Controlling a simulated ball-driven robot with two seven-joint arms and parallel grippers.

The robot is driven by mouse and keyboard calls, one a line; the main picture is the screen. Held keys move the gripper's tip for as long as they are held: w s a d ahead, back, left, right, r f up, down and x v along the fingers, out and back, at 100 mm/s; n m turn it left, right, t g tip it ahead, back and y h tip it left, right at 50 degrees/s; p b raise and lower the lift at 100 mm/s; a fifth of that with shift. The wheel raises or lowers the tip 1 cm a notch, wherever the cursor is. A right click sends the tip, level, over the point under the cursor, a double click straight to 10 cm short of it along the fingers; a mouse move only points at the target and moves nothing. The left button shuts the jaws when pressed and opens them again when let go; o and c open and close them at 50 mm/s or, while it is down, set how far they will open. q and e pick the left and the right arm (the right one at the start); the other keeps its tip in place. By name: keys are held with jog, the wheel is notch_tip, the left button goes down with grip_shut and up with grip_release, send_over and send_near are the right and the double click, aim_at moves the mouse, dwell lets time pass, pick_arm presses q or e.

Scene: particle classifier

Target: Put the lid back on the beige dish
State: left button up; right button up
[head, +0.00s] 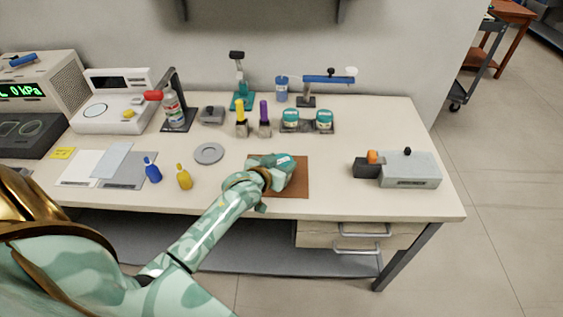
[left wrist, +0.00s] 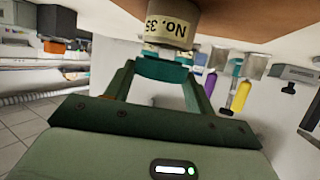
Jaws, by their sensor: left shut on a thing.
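My left gripper (head: 276,172) is over the mat and is shut on a teal lid (left wrist: 163,70). In the left wrist view the lid sits between the fingers, and a gap shows between it and the dish. The lid's teal top also shows in the head view (head: 285,161). In the head view the gripper and lid mostly hide the dish. My right gripper is not in view.
Two teal-lidded jars (head: 290,120) stand on a dark rack behind the mat. A yellow bottle (head: 242,125) and a purple bottle (head: 264,125) stand left of them. A grey disc (head: 209,153) lies left of the mat.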

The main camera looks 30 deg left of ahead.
pick_arm(q)
jog(key=shift+f, duration=0.4)
jog(key=shift+p, duration=0.3)
jog(key=shift+p, duration=0.65)
jog(key=shift+f, duration=0.5)
dwell(0.9)
jog(key=o, duration=1.1)
jog(key=shift+c, duration=0.2)
jog(key=p+v, duration=0.4)
jog(key=v, duration=1.2)
jog(key=shift+s, duration=0.15)
